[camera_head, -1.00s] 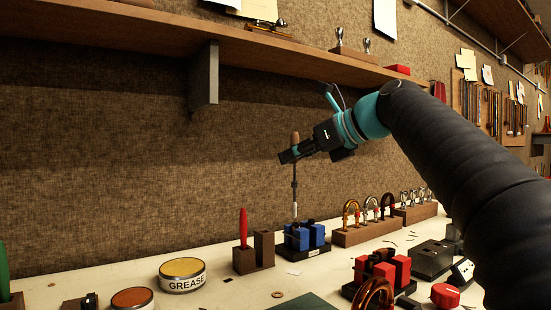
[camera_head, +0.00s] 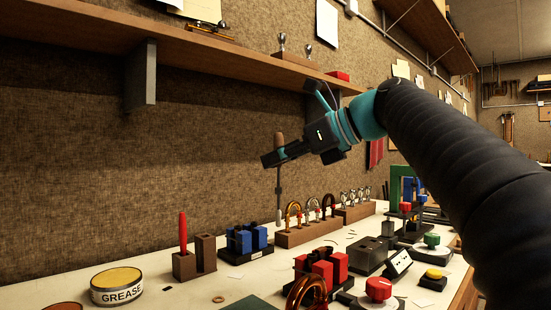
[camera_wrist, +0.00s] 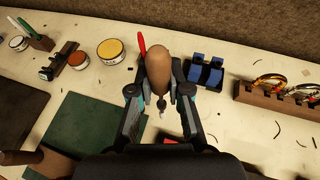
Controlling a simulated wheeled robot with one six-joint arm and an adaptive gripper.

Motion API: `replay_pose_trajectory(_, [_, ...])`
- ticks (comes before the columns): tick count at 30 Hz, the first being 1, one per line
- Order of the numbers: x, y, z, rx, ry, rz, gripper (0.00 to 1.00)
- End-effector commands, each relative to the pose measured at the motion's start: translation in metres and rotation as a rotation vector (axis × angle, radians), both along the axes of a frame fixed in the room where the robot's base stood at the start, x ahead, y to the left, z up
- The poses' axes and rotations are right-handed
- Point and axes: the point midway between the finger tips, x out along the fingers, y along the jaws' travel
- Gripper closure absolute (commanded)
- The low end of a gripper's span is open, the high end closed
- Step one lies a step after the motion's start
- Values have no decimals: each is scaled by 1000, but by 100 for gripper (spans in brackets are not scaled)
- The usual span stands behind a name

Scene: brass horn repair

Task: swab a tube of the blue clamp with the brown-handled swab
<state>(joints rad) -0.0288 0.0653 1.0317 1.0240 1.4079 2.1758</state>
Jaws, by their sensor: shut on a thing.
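My gripper (camera_head: 274,157) is shut on the brown-handled swab (camera_head: 279,141). The swab hangs upright, brown handle above the jaws and thin shaft with a pale tip below, in the air above the bench. In the wrist view the handle (camera_wrist: 158,68) stands between the fingers. The blue clamp (camera_head: 262,237), two blue blocks on a dark base, sits on the bench. In the head view it is below and left of the swab tip; in the wrist view the clamp (camera_wrist: 205,72) is right of the handle. The tip is apart from it. I cannot make out its tubes clearly.
A wooden holder (camera_head: 184,265) with a red-handled tool stands left of the blue clamp. A rack of curved tubes (camera_head: 297,237) stands right of it. A red clamp (camera_head: 333,268) is nearer the front. A grease tin (camera_head: 117,291) and green mat (camera_wrist: 84,130) lie to the left.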

Motion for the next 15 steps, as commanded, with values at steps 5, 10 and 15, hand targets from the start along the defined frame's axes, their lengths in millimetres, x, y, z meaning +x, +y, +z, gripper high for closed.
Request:
replay_pose_trajectory(5, [0, 0, 8, 0, 0, 0, 100])
replay_pose_trajectory(10, [0, 0, 15, 0, 0, 0, 100])
replay_pose_trajectory(15, [0, 0, 23, 0, -1, 0, 100])
